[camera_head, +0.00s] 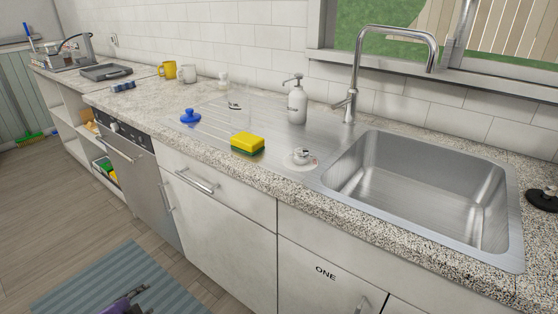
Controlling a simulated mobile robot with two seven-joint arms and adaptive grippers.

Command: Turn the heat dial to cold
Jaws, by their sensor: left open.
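The heat dial seems to be the small round white plate with a raised knob (300,158). It lies on the steel drainboard, just left of the sink basin. A small red mark shows at its right edge; the pointer's setting is too small to read. My left gripper (136,292) shows only in part at the bottom left edge, dark with purple below. It is open, low over the striped rug and well away from the dial. My right gripper is out of view.
A yellow and green sponge (247,143) lies left of the dial, with a blue-knobbed item (190,117) beyond. A soap dispenser (297,101) and tall tap (352,80) stand behind. The sink basin (425,190) is right. The counter's front edge (265,186) lies before the dial.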

